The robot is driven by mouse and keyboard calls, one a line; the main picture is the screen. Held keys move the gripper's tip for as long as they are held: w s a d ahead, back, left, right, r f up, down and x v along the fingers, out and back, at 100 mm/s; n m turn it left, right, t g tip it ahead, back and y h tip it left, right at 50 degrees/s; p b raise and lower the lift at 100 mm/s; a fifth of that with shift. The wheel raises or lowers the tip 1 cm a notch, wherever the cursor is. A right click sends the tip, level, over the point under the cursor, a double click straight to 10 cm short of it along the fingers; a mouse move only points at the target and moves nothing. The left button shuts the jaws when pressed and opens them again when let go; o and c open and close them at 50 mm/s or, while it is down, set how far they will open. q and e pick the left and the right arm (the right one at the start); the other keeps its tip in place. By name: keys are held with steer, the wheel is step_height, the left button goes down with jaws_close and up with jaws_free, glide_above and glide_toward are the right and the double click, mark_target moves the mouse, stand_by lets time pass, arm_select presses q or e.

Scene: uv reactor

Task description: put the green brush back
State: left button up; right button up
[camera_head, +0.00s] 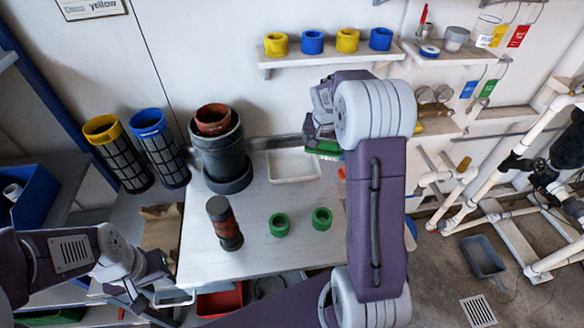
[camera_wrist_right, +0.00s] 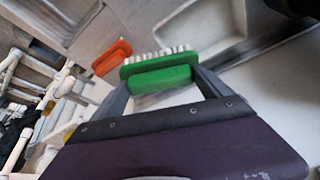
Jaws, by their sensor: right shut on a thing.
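The green brush (camera_wrist_right: 160,74), with white bristles along its upper side, is between the two fingers of my right gripper (camera_wrist_right: 158,82), which is shut on it. In the head view the brush (camera_head: 323,147) shows as a green strip below my right wrist, near the right end of a shallow white tray (camera_head: 293,178). My right arm hides part of it. My left gripper (camera_head: 150,300) is low at the left, in front of the table, apart from the brush; its opening is unclear.
An orange brush (camera_wrist_right: 111,57) lies beside the green one. On the white table (camera_head: 205,262) stand two green rings (camera_head: 279,224), a dark red-banded cylinder (camera_head: 225,222) and a large dark pot (camera_head: 222,160). Yellow (camera_head: 117,153) and blue (camera_head: 160,148) filter cylinders stand left. A shelf (camera_head: 330,55) holds rings.

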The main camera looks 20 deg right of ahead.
steer(key=w+a+f, duration=0.2)
steer(key=w+f, duration=0.1)
steer(key=w+a+f, duration=0.3)
steer(key=f, duration=0.1)
steer(key=w+a+f+p, duration=0.1)
steer(key=w+a+f, duration=0.1)
steer(key=w+f, duration=0.1)
steer(key=shift+a+f, duration=0.25)
steer(key=shift+f, duration=0.25)
steer(key=shift+w+f, duration=0.1)
steer(key=shift+w, duration=0.05)
steer(key=shift+f, duration=0.15)
steer(key=o, duration=1.2)
steer(key=shift+o, duration=0.2)
